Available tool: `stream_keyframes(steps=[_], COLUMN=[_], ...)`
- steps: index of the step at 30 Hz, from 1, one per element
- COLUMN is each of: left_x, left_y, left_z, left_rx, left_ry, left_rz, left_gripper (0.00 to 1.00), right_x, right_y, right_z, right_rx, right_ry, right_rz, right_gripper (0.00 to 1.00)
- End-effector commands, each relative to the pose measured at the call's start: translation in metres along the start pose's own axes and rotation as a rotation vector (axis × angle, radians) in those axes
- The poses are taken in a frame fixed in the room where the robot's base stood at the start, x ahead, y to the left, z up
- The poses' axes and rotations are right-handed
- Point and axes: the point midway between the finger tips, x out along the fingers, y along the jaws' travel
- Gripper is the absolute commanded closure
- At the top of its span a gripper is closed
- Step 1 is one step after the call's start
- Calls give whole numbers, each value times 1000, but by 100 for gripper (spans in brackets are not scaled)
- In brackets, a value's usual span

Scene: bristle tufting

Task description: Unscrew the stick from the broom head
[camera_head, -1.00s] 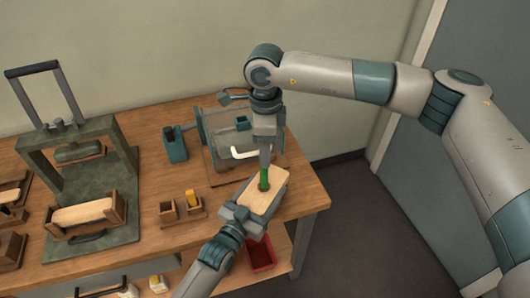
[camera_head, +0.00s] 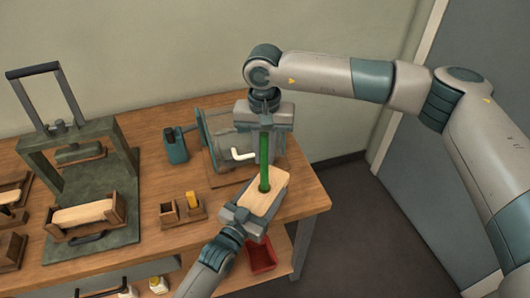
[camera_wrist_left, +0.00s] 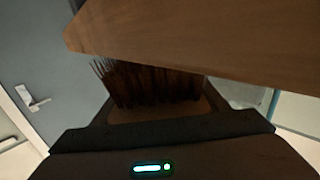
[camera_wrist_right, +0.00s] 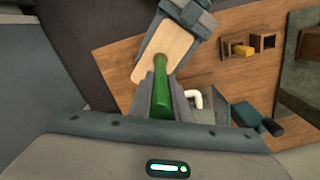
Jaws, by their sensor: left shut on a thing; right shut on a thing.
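The broom head (camera_head: 264,199) is a pale wooden block in the middle of the head view, near the table's right front edge. My left gripper (camera_head: 248,215) is shut on the broom head from below. Dark bristles (camera_wrist_left: 150,85) show in the left wrist view. The green stick (camera_head: 264,160) stands upright on the block, its lower end at the block's top face. My right gripper (camera_head: 264,125) is above and shut on the upper part of the stick. The stick (camera_wrist_right: 161,95) also shows between its fingers in the right wrist view. The joint's thread cannot be seen.
A machine with a white crank handle (camera_head: 243,154) stands close behind the stick. A green press (camera_head: 70,155) is at the left. Small wooden boxes (camera_head: 168,211) sit on the table (camera_head: 140,240). A red bin (camera_head: 262,257) is below the table edge.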

Motion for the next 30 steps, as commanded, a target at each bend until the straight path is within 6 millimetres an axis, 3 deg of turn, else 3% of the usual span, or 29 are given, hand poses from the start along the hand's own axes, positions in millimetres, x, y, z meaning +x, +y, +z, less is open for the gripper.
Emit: stream_keyframes(steps=[21,30], left_x=[0,0], left_y=[0,0], left_z=[0,0], left_rx=[1,1], left_ry=[0,0], left_rz=[0,0], left_gripper=[96,96], right_x=[-1,-1], right_y=[-3,-3], right_z=[1,2], right_rx=[-1077,-1315], right_ry=[1,1], right_rz=[1,1], right_gripper=[100,100])
